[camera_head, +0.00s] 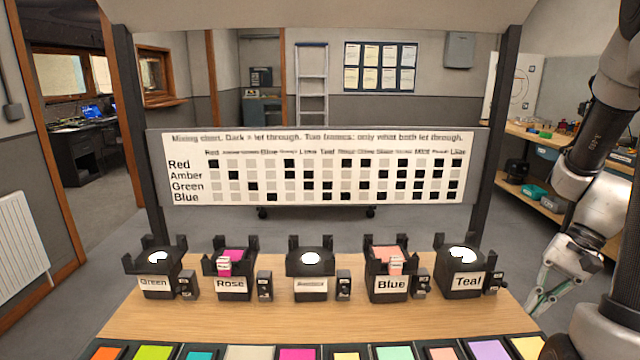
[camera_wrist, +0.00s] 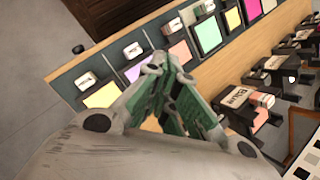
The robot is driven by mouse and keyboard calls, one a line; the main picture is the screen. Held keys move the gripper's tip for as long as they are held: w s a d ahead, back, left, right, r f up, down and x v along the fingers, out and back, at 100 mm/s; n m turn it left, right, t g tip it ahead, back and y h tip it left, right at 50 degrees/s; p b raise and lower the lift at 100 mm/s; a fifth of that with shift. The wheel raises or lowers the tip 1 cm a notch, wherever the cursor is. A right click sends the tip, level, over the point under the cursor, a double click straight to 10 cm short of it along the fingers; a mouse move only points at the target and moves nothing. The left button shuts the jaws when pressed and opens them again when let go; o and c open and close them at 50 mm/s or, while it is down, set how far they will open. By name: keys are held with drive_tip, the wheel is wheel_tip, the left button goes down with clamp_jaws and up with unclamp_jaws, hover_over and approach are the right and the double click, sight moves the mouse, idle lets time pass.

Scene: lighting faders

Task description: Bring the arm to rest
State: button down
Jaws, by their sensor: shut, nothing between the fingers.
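My gripper (camera_head: 551,281) hangs at the right of the table in the head view, with my arm rising up the right edge. Its green-padded fingers are shut with nothing between them. They also show in the wrist view (camera_wrist: 172,68), with the tips close together over the table's edge and the row of colour sheets. I cannot tell how high the fingers are above the table.
The wooden table (camera_head: 225,319) carries several black lamp holders, labelled Green (camera_head: 155,270), Rose (camera_head: 231,273), Blue (camera_head: 389,274) and Teal (camera_head: 465,273) among others. Colour sheets line its near edge. A mixing chart (camera_head: 318,166) stands behind. A workbench (camera_head: 540,145) is at the right.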

drive_tip(key=s+a+r+n+t+h, duration=0.2)
drive_tip(key=s+a+r+n+t, duration=0.1)
drive_tip(key=r, duration=0.5)
drive_tip(key=s+a+r+n+t+h, duration=0.2)
drive_tip(key=r+n, duration=0.3)
drive_tip(key=r, duration=0.4)
drive_tip(key=shift+s+a+r+n+t+h, duration=0.2)
drive_tip(key=shift+s+a+n+t+h, duration=0.25)
drive_tip(key=shift+a+h, duration=0.4)
idle(0.9)
